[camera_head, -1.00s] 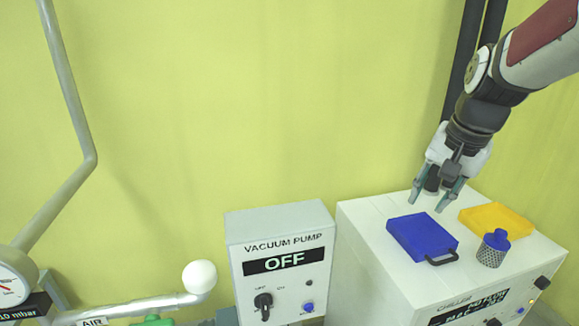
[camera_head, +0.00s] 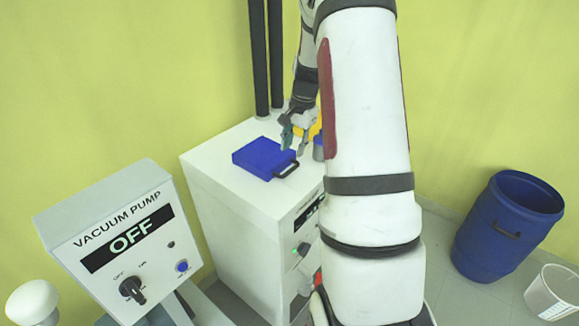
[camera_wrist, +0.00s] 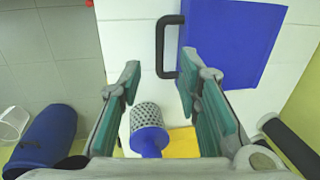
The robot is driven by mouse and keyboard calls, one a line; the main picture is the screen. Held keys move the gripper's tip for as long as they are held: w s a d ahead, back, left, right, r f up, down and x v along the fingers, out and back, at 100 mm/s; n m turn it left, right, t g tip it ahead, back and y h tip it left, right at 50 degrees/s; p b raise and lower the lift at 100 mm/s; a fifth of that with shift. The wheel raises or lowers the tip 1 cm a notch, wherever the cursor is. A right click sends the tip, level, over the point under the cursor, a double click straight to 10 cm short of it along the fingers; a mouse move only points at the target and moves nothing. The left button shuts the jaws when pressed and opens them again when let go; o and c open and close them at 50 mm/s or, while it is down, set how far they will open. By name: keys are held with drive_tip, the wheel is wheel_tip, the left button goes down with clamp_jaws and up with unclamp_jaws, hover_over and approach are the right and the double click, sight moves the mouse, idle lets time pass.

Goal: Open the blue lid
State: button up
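The blue lid (camera_head: 262,158) lies flat and closed on top of the white chiller (camera_head: 215,155). Its black handle (camera_head: 287,170) sticks out at its front right edge. My gripper (camera_head: 294,146) is above the chiller top, near the lid's right side and apart from the handle. In the wrist view, my gripper (camera_wrist: 160,95) is open and empty. There the handle (camera_wrist: 166,45) is beyond the fingertips, nearer the right finger, with the blue lid (camera_wrist: 228,42) to its right.
A blue-topped mesh cylinder (camera_wrist: 147,125) stands between my fingers in the wrist view, beside a yellow lid (camera_wrist: 183,142). The vacuum pump box (camera_head: 115,235) stands left of the chiller. A blue barrel (camera_head: 508,225) and a white bucket (camera_head: 553,292) stand on the floor at right.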

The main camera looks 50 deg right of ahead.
sight(289, 171)
drive_tip(key=f, duration=0.3)
drive_tip(key=w+f, duration=0.1)
drive_tip(key=f, duration=0.2)
drive_tip(key=f+p, duration=0.1)
drive_tip(key=f, duration=0.2)
drive_tip(key=shift+w+a, duration=0.15)
drive_tip(key=shift+w, duration=0.2)
clamp_jaws()
